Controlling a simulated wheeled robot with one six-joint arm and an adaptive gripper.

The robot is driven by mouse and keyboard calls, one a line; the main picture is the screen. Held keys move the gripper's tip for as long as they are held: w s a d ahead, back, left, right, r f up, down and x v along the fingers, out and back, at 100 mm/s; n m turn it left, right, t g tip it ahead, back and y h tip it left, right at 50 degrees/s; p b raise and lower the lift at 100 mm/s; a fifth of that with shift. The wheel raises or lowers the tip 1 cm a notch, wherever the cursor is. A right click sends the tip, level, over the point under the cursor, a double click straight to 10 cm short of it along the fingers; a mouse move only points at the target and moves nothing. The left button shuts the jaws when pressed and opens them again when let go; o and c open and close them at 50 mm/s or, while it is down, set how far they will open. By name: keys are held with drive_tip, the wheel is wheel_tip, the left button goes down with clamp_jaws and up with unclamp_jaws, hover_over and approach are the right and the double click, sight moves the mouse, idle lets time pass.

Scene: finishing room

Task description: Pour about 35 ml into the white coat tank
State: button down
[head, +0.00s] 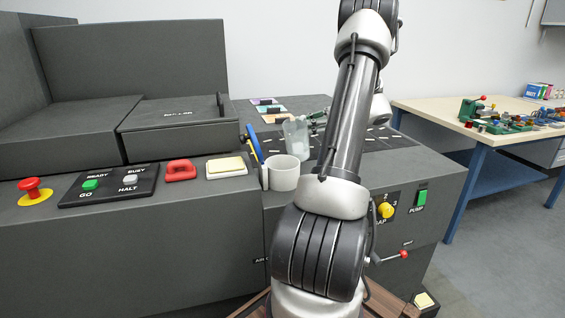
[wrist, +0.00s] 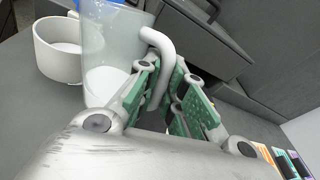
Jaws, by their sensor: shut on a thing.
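A clear jug (head: 296,138) with white liquid in its bottom is at the counter's middle, behind the white mug. In the wrist view the jug (wrist: 112,50) is close, its white handle (wrist: 163,60) between my gripper's green-padded fingers. My gripper (wrist: 168,80) is shut on the handle. In the head view my gripper (head: 318,120) is partly hidden by my arm. The jug looks nearly upright; I cannot tell whether it touches the counter. I cannot make out which part is the white coat tank; my arm covers part of the counter.
Coloured labels (head: 267,106) lie behind. A cluttered workbench (head: 450,118) stands right.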

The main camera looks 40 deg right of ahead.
drive_tip(key=shift+w+d+f+m+y, duration=0.1)
drive_tip(key=shift+d+f+m+y, duration=0.15)
drive_tip(key=shift+f, duration=0.35)
drive_tip(key=shift+w+f+m+y, duration=0.15)
drive_tip(key=shift+f+m, duration=0.2)
drive_tip(key=shift+f, duration=0.2)
drive_tip(key=shift+d+f+m+t+y, duration=0.3)
drive_tip(key=shift+f+m+t+y, duration=0.15)
drive_tip(key=shift+f+m, duration=0.3)
